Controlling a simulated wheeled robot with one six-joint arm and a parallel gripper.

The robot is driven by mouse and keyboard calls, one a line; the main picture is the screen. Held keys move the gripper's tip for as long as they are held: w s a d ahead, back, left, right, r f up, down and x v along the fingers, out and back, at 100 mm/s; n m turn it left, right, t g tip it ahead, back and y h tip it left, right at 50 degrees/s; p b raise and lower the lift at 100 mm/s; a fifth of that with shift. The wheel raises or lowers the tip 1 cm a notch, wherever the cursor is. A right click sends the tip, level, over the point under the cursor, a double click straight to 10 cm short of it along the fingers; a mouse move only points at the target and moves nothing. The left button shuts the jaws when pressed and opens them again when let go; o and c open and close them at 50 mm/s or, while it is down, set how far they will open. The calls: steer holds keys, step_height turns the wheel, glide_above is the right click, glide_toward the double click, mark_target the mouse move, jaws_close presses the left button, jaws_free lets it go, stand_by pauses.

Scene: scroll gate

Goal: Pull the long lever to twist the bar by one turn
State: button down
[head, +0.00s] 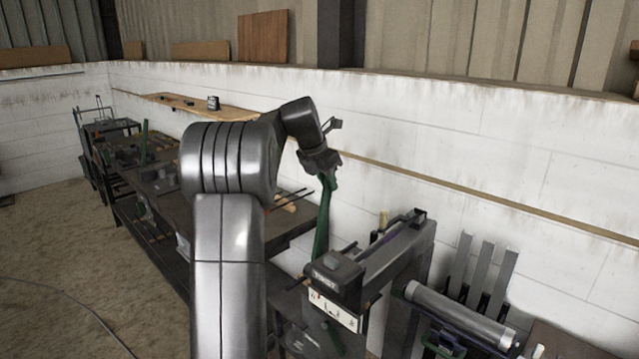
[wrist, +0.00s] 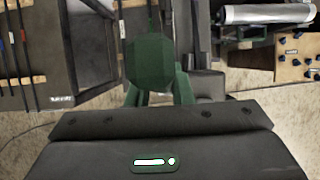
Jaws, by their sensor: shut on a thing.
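The long lever (head: 322,222) is green and stands nearly upright, leaning slightly right at its top. It rises beside the dark bending machine (head: 345,272) in the head view. My gripper (head: 326,172) is shut on the lever's upper end. In the wrist view the lever's faceted green end (wrist: 151,62) is in the middle, just beyond my gripper's dark body. The lever's lower end is partly hidden by the machine in the head view. I cannot make out the bar to be twisted.
A long workbench (head: 160,178) with tools runs along the white wall (head: 480,150) at left. A roller machine with a metal cylinder (head: 460,314) stands at right. It also shows in the wrist view (wrist: 265,14). Open floor (head: 60,250) lies at left.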

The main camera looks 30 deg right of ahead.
steer(key=shift+w+d+f, duration=0.15)
steer(key=shift+w+d, duration=0.1)
steer(key=shift+d, duration=0.4)
steer(key=c, duration=1.5)
jaws_free()
steer(key=shift+c, duration=0.2)
steer(key=shift+o, duration=1.3)
steer(key=shift+d, duration=0.15)
steer(key=v, duration=1.3)
steer(key=shift+r, duration=0.5)
steer(key=shift+w+d, duration=0.1)
